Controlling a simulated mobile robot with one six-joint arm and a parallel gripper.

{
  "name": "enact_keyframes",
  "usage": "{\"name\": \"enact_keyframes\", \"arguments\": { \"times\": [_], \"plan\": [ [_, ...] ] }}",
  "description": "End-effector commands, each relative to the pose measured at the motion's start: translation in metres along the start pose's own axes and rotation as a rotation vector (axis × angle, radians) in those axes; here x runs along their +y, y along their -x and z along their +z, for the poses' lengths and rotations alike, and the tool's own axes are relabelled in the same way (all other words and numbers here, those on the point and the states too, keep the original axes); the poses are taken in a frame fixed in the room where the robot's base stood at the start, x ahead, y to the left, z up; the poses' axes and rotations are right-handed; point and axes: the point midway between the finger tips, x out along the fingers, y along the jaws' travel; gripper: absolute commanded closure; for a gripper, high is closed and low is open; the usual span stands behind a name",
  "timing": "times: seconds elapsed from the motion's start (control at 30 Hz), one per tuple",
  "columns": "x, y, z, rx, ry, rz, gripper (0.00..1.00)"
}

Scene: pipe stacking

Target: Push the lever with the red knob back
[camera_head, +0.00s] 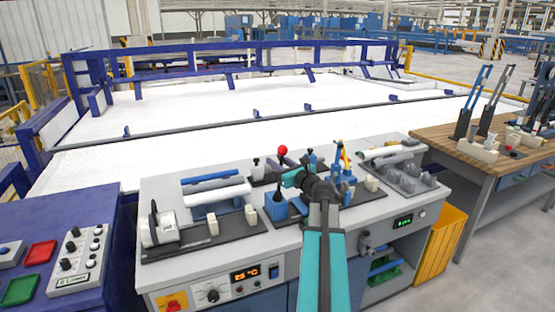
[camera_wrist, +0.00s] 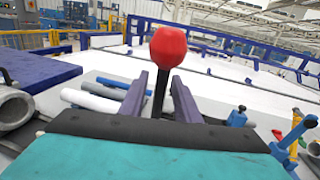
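The red knob (camera_head: 282,150) tops a dark lever that stands up from the back middle of the grey workbench. In the wrist view the red knob (camera_wrist: 168,47) is large, just beyond my fingertips, and its dark stem (camera_wrist: 160,92) shows between my two fingers. My gripper (camera_wrist: 161,76) is open, with the fingers apart and a gap on both sides of the stem. In the head view my gripper (camera_head: 286,178) is just in front of and below the knob. The lever's base is hidden by my gripper in the wrist view.
A yellow-and-blue lever device (camera_head: 344,160) stands right of my gripper. A wooden table (camera_head: 460,135) with tools stands at right. Behind the bench is a wide white floor area.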

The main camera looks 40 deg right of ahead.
Motion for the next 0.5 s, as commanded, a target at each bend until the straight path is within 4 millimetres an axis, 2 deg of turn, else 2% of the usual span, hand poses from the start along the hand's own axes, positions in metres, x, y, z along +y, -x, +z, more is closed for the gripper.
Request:
{"name": "enact_keyframes", "arguments": {
  "times": [0.17,0.5],
  "plan": [
    [-0.0002,-0.0098,0.0002,0.000,0.000,0.000,0.70],
    [0.0007,-0.0113,-0.0002,0.000,0.000,0.000,0.70]
  ]
}}
